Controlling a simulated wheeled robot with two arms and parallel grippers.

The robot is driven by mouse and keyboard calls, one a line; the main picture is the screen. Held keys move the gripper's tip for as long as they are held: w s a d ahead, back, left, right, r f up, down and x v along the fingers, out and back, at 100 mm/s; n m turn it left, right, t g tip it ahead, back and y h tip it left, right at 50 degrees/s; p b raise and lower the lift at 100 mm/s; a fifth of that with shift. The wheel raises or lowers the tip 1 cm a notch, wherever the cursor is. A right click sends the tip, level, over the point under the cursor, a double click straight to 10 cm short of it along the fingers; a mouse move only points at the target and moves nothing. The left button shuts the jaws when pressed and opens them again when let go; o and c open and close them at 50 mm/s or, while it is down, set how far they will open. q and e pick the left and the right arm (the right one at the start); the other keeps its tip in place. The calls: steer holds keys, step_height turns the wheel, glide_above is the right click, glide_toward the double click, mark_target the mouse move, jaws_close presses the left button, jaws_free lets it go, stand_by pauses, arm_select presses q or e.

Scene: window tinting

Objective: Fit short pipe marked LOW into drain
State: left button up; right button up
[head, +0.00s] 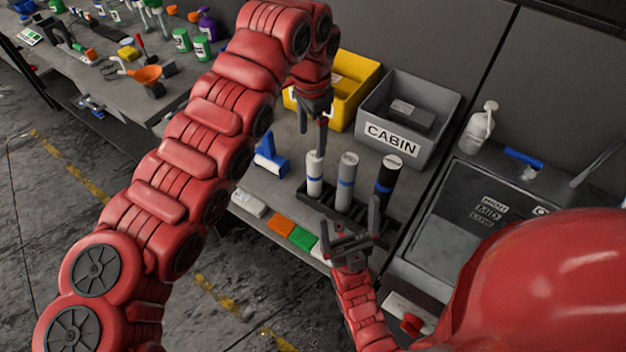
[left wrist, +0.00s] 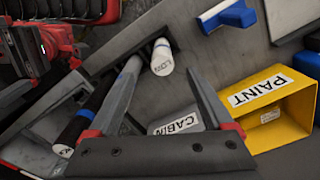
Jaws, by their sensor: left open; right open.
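Labels reading HIGH, MID and LOW (head: 482,222) show in the dark sink (head: 460,200) at the right; I cannot tell whether they sit on pipes. No drain opening is clear. My left gripper (head: 318,128) is open and empty, pointing down just above a white tube with a blue band (head: 314,187). In the left wrist view the tube's lettered end (left wrist: 163,62) appears between the fingertips; its lettering is too small to read surely. My right gripper (head: 350,215) is open and empty, fingers up, in front of the tube rack.
A grey tube (head: 346,185) and a black tube (head: 385,185) stand beside the white one in a black rack. Behind are a grey CABIN bin (head: 435,145) and a yellow PAINT bin (left wrist: 270,118). A spray bottle (head: 479,128) stands by the sink.

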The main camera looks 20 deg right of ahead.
mark_target(313, 158)
arm_select(q)
step_height(313, 158, down, 10)
steer(key=p, duration=0.4)
steer(key=shift+d+r, duration=0.1)
steer(key=shift+d+f+p, duration=0.1)
steer(key=shift+f+p, duration=0.3)
steer(key=shift+p, duration=0.05)
steer(key=f, duration=0.1)
steer(key=f+p, duration=0.2)
steer(key=f, duration=0.1)
steer(key=shift+w+d, duration=0.15)
steer(key=shift+d, duration=0.2)
steer(key=shift+w+a+f, duration=0.1)
steer(key=shift+f, duration=0.35)
steer(key=shift+c, duration=0.2)
jaws_close()
